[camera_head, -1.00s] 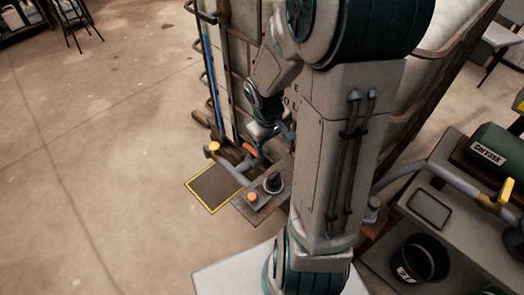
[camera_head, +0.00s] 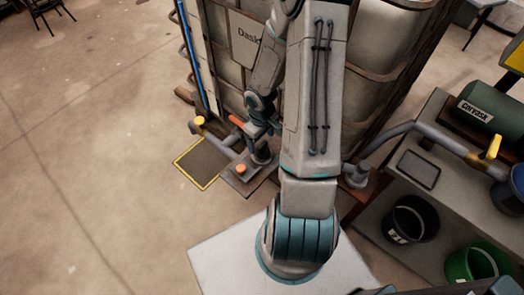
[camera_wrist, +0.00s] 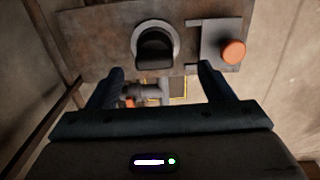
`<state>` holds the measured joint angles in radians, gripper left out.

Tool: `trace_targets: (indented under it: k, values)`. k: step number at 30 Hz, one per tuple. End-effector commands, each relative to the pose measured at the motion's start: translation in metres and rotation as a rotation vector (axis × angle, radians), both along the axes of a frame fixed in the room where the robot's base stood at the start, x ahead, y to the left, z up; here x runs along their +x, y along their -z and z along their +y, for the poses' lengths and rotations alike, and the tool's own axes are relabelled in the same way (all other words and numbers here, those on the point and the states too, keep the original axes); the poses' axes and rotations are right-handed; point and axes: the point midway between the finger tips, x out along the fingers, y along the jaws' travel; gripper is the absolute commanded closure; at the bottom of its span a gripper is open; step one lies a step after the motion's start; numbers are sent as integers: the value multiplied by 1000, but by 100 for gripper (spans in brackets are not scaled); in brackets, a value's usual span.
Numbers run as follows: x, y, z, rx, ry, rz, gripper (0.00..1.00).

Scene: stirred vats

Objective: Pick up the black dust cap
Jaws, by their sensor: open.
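The black dust cap (camera_wrist: 155,48) shows in the wrist view, seated in a round grey ring on a worn metal plate (camera_wrist: 100,50). My gripper (camera_wrist: 161,72) is open, with its two dark fingers spread and nothing between them. The cap lies just past the fingertips in the picture, between them from left to right; I cannot tell the height gap. In the head view my gripper (camera_head: 262,150) is small and dark above the plate (camera_head: 236,180), and I cannot make out the cap there.
An orange button (camera_wrist: 233,52) on a grey box sits right of the cap in the wrist view; it also shows in the head view (camera_head: 241,168). A pipe with a yellow end (camera_head: 200,121) and the caged vat (camera_head: 235,60) stand close by. Open floor lies left.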

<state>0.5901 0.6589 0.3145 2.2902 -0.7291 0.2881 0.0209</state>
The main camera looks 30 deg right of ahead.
Motion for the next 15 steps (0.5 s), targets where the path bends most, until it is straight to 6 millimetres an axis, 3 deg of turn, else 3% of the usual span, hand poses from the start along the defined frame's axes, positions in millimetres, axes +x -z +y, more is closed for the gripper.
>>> trace_targets:
  k: [5, 15]
  values:
    - [1, 12, -1, 0, 0, 0, 25]
    - [6, 54, -6, 0, -1, 0, 25]
